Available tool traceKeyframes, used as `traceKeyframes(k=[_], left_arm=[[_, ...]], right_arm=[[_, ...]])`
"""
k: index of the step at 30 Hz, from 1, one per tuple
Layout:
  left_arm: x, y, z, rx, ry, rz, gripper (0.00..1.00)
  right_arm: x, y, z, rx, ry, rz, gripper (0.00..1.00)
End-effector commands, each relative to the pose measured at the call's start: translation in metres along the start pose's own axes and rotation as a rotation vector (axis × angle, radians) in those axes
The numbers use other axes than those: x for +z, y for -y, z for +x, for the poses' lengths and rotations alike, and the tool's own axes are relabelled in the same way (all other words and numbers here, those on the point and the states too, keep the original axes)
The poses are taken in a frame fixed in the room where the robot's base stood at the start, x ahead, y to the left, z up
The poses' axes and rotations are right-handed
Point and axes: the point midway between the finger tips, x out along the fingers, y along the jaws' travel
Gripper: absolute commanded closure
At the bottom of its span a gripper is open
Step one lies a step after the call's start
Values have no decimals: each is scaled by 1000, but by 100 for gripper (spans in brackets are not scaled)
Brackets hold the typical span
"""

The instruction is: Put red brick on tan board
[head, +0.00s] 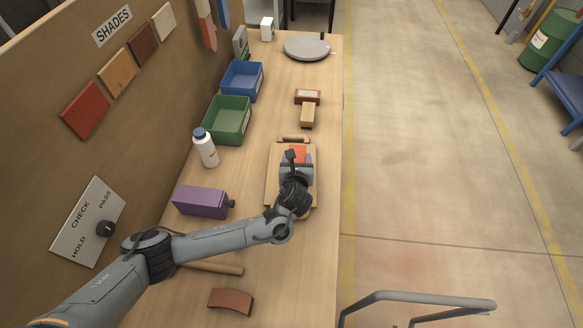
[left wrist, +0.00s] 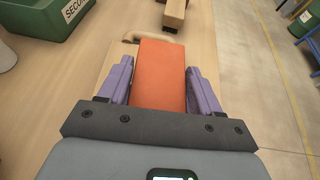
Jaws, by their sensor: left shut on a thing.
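The red brick (head: 298,151), orange-red in colour, is between the fingers of my left gripper (head: 297,158). The left wrist view shows the brick (left wrist: 160,72) with a purple finger against each long side, so the gripper (left wrist: 160,88) is shut on it. The tan board (head: 273,188) lies flat on the bench under the gripper, with a handle at its far end. The brick is over the board; I cannot tell whether it touches it. My gripper and wrist hide the board's middle. My right gripper is not in view.
A green bin (head: 228,121), a blue bin (head: 242,81), a white bottle (head: 205,150) and a purple box (head: 201,202) line the left. A curved brown brick (head: 231,300) lies near the front.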

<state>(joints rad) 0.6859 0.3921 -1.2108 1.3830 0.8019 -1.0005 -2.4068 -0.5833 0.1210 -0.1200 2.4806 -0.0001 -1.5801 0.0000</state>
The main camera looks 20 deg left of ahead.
Motion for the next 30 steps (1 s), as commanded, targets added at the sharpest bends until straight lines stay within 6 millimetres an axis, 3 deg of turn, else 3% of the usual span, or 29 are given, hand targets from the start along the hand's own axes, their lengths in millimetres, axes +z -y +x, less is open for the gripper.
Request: traceKeyframes(k=[7,13,21,30], left_arm=[[-5,-16,18,-1,2,-2,88],[-12,-17,22,-3,2,-1,88],[-41,-17,34,-2,1,-2,88],[-42,-17,35,-3,3,-2,88]], right_arm=[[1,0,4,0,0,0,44],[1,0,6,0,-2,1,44],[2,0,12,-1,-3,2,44],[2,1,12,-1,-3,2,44]])
